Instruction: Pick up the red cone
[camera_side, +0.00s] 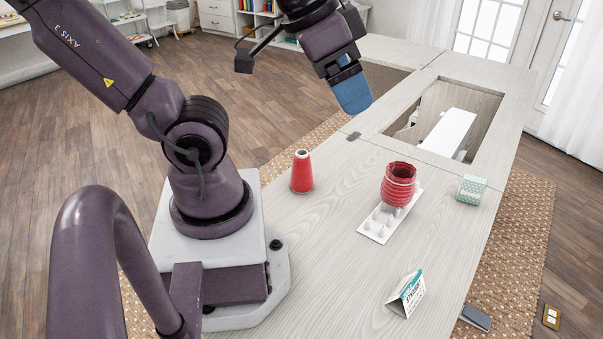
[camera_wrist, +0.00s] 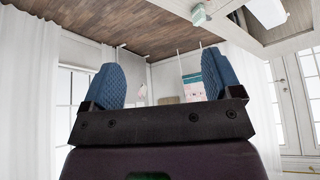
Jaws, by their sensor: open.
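The red cone (camera_side: 302,173) stands upright on the pale wood table, just right of my base in the side view. It looks like a thread cone with a pale tip. My gripper (camera_side: 352,92) is raised above the table, up and to the right of the cone, apart from it. In the wrist view its two blue ridged fingers (camera_wrist: 162,82) are spread wide with nothing between them. The wrist view looks toward the room's walls and windows, and the cone is not in it.
A red ribbed, cup-like thing (camera_side: 398,184) stands at a white pegged tray (camera_side: 375,234). A green patterned box (camera_side: 471,189) sits to the right, a folded card (camera_side: 407,294) in front. The table (camera_side: 330,262) has an opening (camera_side: 478,93) behind. Bare surface surrounds the cone.

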